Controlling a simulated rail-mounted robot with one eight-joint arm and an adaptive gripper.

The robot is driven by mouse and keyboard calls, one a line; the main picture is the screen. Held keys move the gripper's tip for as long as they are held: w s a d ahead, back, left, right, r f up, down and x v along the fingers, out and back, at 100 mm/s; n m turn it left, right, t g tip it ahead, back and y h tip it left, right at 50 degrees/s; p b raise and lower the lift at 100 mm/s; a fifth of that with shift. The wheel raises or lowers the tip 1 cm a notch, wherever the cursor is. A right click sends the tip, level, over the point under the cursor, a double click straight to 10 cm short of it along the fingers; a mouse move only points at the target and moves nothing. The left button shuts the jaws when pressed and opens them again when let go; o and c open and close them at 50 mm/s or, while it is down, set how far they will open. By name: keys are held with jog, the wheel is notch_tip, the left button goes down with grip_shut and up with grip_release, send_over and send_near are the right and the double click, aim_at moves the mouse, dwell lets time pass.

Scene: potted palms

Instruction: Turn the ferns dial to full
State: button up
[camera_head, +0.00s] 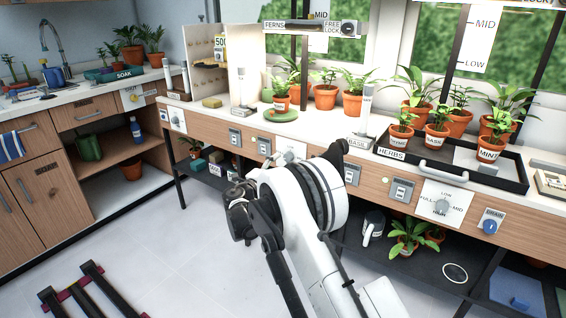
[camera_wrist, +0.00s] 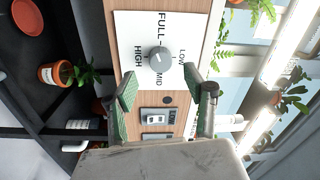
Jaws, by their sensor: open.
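In the wrist view a grey round dial (camera_wrist: 160,58) sits on a white plate (camera_wrist: 128,28) marked LOW, MID, HIGH and FULL. No ferns label is readable on it, and I cannot tell its pointer setting. My gripper (camera_wrist: 158,84) is open and empty, with its green-padded fingers short of the dial and apart from it. In the head view a FERNS sign (camera_head: 274,23) hangs at the upper left of the bench. A white plate (camera_head: 290,149) on the bench front below is partly hidden by my arm. My gripper is mostly hidden there.
Another dial (camera_head: 442,206) with the same markings is at the right of the bench front, beside a blue DRAIN knob (camera_head: 490,227). A switch plate (camera_wrist: 158,115) is close to my fingers. Potted plants stand on the bench and lower shelf (camera_head: 375,262).

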jog(key=v, duration=0.6)
jog(key=shift+s, duration=0.2)
jog(key=shift+a, duration=0.15)
jog(key=shift+n, duration=0.3)
